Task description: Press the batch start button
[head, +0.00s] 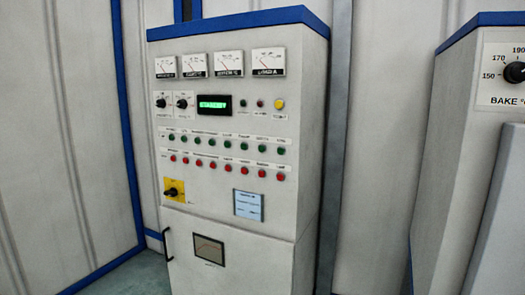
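A tall off-white control cabinet (228,150) with a blue top edge stands in the middle of the head view. Its front carries a row of green buttons (213,140) above a row of red buttons (213,165). A yellow button (279,104) sits at the upper right, beside two small dark indicators. The labels are too small to read, so I cannot tell which one is the batch start button. Neither of my grippers shows in the head view.
The cabinet also has several dial meters (228,64), a green-lit display (214,106), two black knobs and a yellow-backed rotary switch (174,190). A second cabinet (465,150) with a BAKE dial (514,72) stands at right. Grey floor (130,280) shows at lower left.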

